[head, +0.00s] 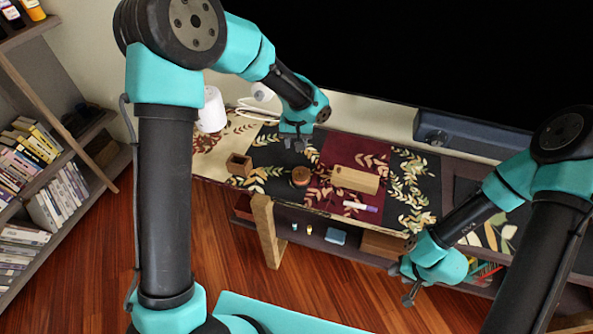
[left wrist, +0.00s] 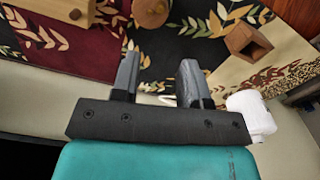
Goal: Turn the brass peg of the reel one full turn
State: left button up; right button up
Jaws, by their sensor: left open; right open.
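The reel (head: 300,176) is a small round brown wooden piece on the dark part of the patterned table runner. In the left wrist view it is partly cut off by the top edge (left wrist: 148,14), with a small knob-like spot on it; I cannot clearly make out the brass peg. My left gripper (head: 294,147) is open and empty, above the runner and behind the reel; its two fingers also show in the left wrist view (left wrist: 158,68). They are apart from the reel. My right gripper (head: 404,282) is open and empty, low in front of the table's front edge.
A pale wooden block (head: 355,180) and a white-and-purple marker (head: 360,207) lie right of the reel. A small open wooden box (head: 238,165) stands left of it. A white cylinder (head: 211,111) is at the back left. A dark long box (head: 470,137) is at the back right.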

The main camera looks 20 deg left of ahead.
aim_at(296, 172)
pick_arm(q)
notch_tip(296, 172, down, 14)
jog(key=shift+f, duration=0.15)
dwell(0.3)
grip_shut()
dwell(0.4)
